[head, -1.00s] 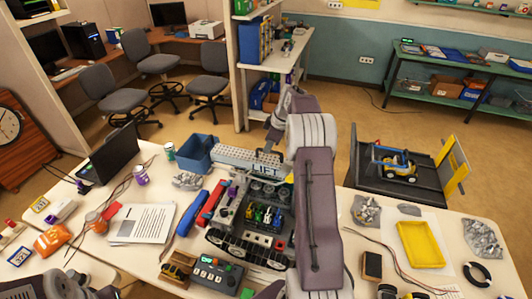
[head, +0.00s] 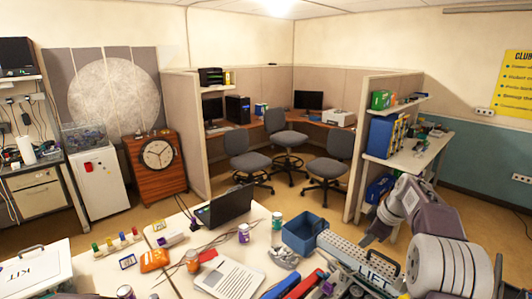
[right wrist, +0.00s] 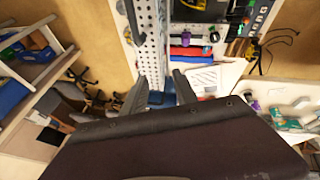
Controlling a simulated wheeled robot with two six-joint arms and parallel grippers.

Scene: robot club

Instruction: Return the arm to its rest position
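My right arm comes in at the lower right of the head view. Its gripper (head: 374,232) hangs above the table's right part, near the grey perforated beam marked LIFT (head: 352,258). In the right wrist view the two fingers of this gripper (right wrist: 160,84) stand apart with nothing held between them. The perforated beam (right wrist: 149,45) passes behind the fingers in that view, and I cannot tell how far off it is. My left gripper does not show in the head view.
Office chairs and a wooden clock cabinet (head: 155,183) stand on the floor beyond.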

